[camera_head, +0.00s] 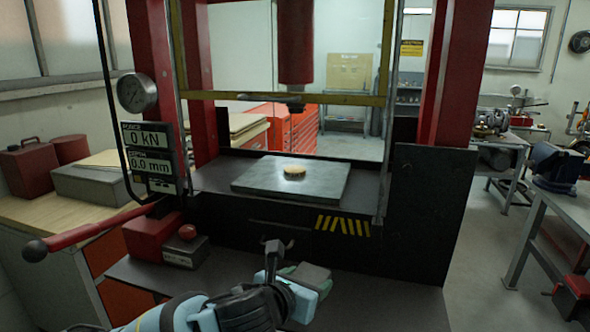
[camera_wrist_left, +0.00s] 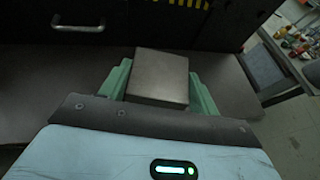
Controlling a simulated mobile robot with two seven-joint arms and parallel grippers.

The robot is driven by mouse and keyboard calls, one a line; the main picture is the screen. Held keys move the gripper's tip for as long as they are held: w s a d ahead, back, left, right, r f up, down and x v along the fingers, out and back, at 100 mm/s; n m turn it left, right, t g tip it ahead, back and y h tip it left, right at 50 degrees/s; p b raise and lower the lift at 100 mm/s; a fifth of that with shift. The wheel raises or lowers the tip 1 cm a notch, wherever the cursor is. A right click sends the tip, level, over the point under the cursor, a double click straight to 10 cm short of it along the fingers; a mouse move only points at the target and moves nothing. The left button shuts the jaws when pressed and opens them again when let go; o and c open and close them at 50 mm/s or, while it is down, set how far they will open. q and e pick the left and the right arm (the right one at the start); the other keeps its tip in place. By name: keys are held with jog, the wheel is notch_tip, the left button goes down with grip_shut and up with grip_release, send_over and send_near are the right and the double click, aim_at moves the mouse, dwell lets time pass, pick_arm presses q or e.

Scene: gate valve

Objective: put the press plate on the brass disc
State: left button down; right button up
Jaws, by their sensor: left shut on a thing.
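The brass disc (camera_head: 294,172) lies on the grey steel plate (camera_head: 262,192) on the press bed, below the red ram (camera_head: 296,45). My left gripper (camera_head: 306,276) is in front of the press, low over the dark bench top. It is shut on the press plate (camera_head: 313,272), a small dark square block. In the left wrist view the press plate (camera_wrist_left: 160,77) sits between the green fingers of the gripper (camera_wrist_left: 160,85). The gripper partly hides the plate in the head view. My right gripper is in neither view.
A yellow bar (camera_head: 340,99) crosses the press frame above the disc. A red lever (camera_head: 95,231) with a black knob sticks out at left. A red box (camera_head: 152,237) and a small grey box (camera_head: 185,250) stand left of my gripper. A dark side panel (camera_head: 432,210) stands at right.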

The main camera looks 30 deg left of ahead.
pick_arm(q)
jog(key=w+a+r+n+y, duration=0.1)
jog(key=w+a+r, duration=0.4)
jog(key=a+r, duration=0.2)
jog(key=w+a+r+n+y, duration=0.1)
jog(key=w+a+r+y, duration=0.1)
jog(key=w+a+r, duration=0.4)
notch_tip(320, 180, up, 4)
jog(key=shift+a+f+n, duration=0.15)
jog(key=shift+a+n, duration=0.25)
jog(key=shift+a, duration=0.65)
